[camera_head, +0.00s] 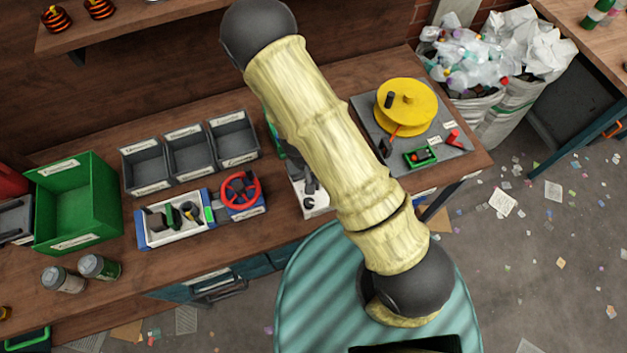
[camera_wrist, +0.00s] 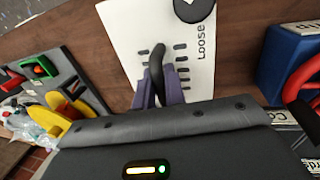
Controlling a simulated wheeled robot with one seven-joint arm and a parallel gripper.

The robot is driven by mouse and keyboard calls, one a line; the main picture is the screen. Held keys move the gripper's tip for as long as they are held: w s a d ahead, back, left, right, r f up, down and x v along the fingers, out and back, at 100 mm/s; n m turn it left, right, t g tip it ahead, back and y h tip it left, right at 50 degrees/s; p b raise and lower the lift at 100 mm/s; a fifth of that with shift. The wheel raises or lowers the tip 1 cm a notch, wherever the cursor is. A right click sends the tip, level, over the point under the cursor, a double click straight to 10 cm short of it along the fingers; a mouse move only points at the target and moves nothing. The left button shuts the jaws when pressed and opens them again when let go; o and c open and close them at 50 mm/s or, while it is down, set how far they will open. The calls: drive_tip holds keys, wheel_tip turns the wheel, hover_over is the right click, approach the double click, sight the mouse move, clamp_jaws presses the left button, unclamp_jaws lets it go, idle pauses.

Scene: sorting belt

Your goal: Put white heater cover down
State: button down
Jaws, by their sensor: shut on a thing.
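The white heater cover (camera_wrist: 125,40) is a flat white panel with dark vent slots, a round black part at its top and the printed word "Loose". A curved black handle (camera_wrist: 156,62) rises from it. My gripper (camera_wrist: 160,88) is shut on this handle, with its purple-grey fingers on either side. In the head view only part of the white cover (camera_head: 316,205) shows beside my arm, over the wooden bench. My arm hides most of the cover and gripper there. I cannot tell whether the cover touches the bench.
Right of it is a grey board (camera_head: 455,160) with a yellow reel (camera_head: 407,105). Left are a blue-edged tray (camera_head: 150,238) with a red handwheel (camera_head: 240,190), grey bins (camera_head: 190,180) and a green bin (camera_head: 75,195). Bare bench (camera_head: 290,225) is narrow around the cover.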

wheel_tip(320, 180, down, 3)
drive_tip(key=shift+d, duration=0.15)
drive_tip(key=shift+f+p, duration=0.3)
drive_tip(key=shift+f, duration=0.25)
drive_tip(key=shift+f, duration=0.15)
drive_tip(key=c, duration=1.5)
unclamp_jaws()
drive_tip(key=shift+o, duration=0.2)
wheel_tip(320, 180, up, 12)
drive_tip(key=a, duration=0.2)
drive_tip(key=shift+s+a+b, duration=0.25)
drive_tip(key=shift+s+b, duration=0.1)
drive_tip(key=shift+b, duration=0.1)
